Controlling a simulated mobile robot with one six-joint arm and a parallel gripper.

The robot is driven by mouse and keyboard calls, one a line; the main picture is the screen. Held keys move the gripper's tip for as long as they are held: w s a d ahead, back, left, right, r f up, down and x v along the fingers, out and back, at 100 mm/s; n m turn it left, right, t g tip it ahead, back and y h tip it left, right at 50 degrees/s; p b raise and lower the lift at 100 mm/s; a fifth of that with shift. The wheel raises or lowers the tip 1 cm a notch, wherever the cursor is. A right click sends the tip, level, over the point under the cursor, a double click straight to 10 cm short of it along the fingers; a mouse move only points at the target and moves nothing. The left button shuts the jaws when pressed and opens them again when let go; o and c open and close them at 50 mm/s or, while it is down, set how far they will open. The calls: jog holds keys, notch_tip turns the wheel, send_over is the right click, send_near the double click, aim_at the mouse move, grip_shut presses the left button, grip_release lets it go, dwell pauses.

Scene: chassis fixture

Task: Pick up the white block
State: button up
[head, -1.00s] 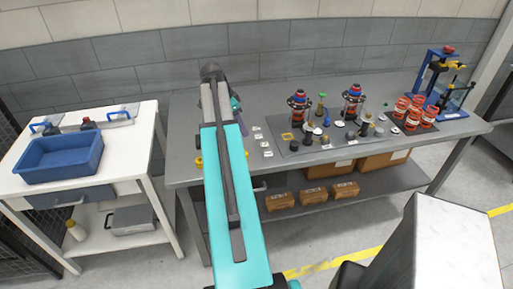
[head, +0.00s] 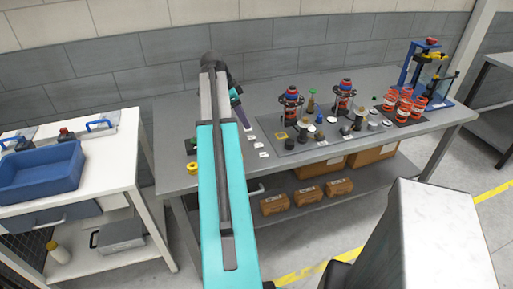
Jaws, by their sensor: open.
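Several small white pieces lie in a short row on the grey workbench, including a near one (head: 263,154), a middle one (head: 257,145) and a farther one (head: 250,137). They are too small to tell which are blocks and which are flat labels. My gripper (head: 244,121) is open and points down at the far end of this row, just right of my arm. A pale patch shows at its tip; I cannot tell whether it touches a white piece. My arm hides part of the bench to the left.
Right of the row, a dark mat (head: 290,143) holds dampers, knobs and small parts. Orange-red springs (head: 404,104) and a blue press (head: 425,68) stand farther right. A white table with a blue bin (head: 42,180) stands left.

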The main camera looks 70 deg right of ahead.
jog(key=shift+w+f, duration=0.1)
jog(key=shift+f, duration=0.1)
jog(key=p, duration=0.2)
send_near(258, 145)
jog(key=shift+x, duration=1.3)
jog(key=shift+d, duration=0.25)
jog(key=shift+p+x, duration=0.95)
jog(key=shift+x, duration=0.2)
jog(key=shift+p+x, duration=0.45)
jog(key=shift+x, duration=0.9)
jog(key=shift+a, duration=0.15)
grip_shut()
